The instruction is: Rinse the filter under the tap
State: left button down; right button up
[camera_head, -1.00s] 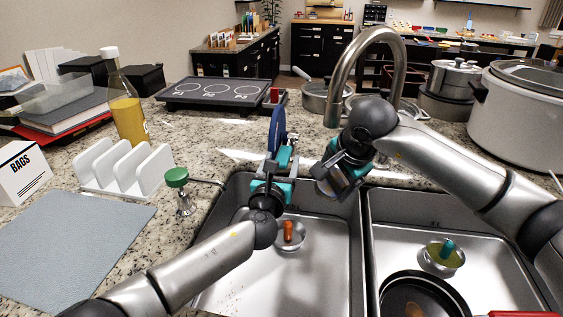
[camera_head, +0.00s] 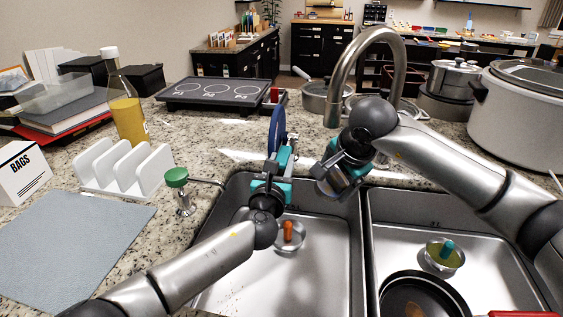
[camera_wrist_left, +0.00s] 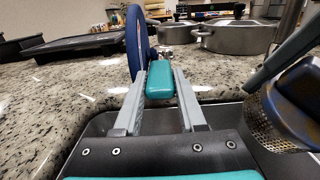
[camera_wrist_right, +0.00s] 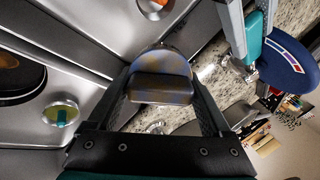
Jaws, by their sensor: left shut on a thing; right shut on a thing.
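The filter (camera_wrist_right: 160,90) looks like a mesh cup with a dark block-like grip and yellowish and bluish patches. My right gripper (camera_head: 336,180) is shut on it, below the end of the curved tap (camera_head: 368,45) and above the sinks' rear edge. The mesh shows at the right of the left wrist view (camera_wrist_left: 272,128). My left gripper (camera_head: 279,172) is shut on a teal lever (camera_wrist_left: 160,80) in front of an upright blue dial (camera_head: 277,130) with a red, white and blue band (camera_wrist_right: 285,58). I cannot make out a water stream.
The left basin (camera_head: 325,275) holds an orange-knobbed strainer (camera_head: 288,232). The right basin holds a teal-knobbed strainer (camera_head: 445,252) and a dark pan (camera_head: 420,300). A green-topped dispenser (camera_head: 178,180) stands left of the sink. A large white cooker (camera_head: 515,110) stands at right.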

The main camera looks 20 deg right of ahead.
dwell(0.8)
pick_arm(q)
jog(key=shift+a+r+g+y, duration=0.1)
jog(key=shift+r+g+y, duration=0.2)
jog(key=shift+r, duration=0.1)
jog(key=shift+w+r+g, duration=0.1)
jog(key=shift+r+g, duration=0.5)
jog(key=shift+c, duration=2.4)
grip_release()
jog(key=v, duration=1.2)
